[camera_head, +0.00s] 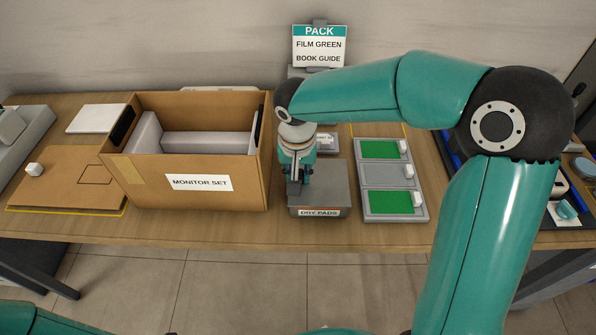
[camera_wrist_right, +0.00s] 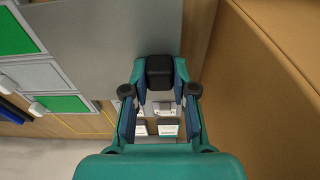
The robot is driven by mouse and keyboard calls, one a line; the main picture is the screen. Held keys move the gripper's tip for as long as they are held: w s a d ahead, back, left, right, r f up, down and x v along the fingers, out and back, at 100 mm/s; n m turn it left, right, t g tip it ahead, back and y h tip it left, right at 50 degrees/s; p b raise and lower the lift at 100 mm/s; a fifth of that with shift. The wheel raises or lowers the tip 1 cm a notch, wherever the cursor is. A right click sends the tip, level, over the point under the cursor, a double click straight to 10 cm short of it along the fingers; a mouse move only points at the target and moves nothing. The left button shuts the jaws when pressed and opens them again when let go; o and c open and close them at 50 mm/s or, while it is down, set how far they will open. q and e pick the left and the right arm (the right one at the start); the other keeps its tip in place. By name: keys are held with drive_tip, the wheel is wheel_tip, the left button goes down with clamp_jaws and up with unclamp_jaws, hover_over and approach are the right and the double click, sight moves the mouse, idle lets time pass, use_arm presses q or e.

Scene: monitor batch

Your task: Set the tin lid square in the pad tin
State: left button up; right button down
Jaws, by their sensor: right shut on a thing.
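The grey pad tin (camera_head: 293,211) stands near the table's front edge, with a "DRY PADS" label on its front. The flat grey tin lid (camera_head: 332,180) is over the tin's top; it also fills the upper part of the right wrist view (camera_wrist_right: 95,45). My right gripper (camera_head: 293,188) points down at the lid's left part and is shut on its dark knob (camera_wrist_right: 160,72). I cannot tell whether the lid is fully seated or slightly raised. The inside of the tin is hidden. My left gripper is out of view.
The open "MONITOR SET" carton (camera_head: 245,192) stands close to the left of the tin. A grey tray (camera_head: 372,216) with green and grey panels and white knobs lies to the right. A "PACK" sign (camera_head: 319,45) stands behind. A brown board (camera_head: 60,190) lies far left.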

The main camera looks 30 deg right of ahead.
drive_tip(key=c, duration=0.8)
unclamp_jaws()
drive_tip(key=shift+c, duration=0.2)
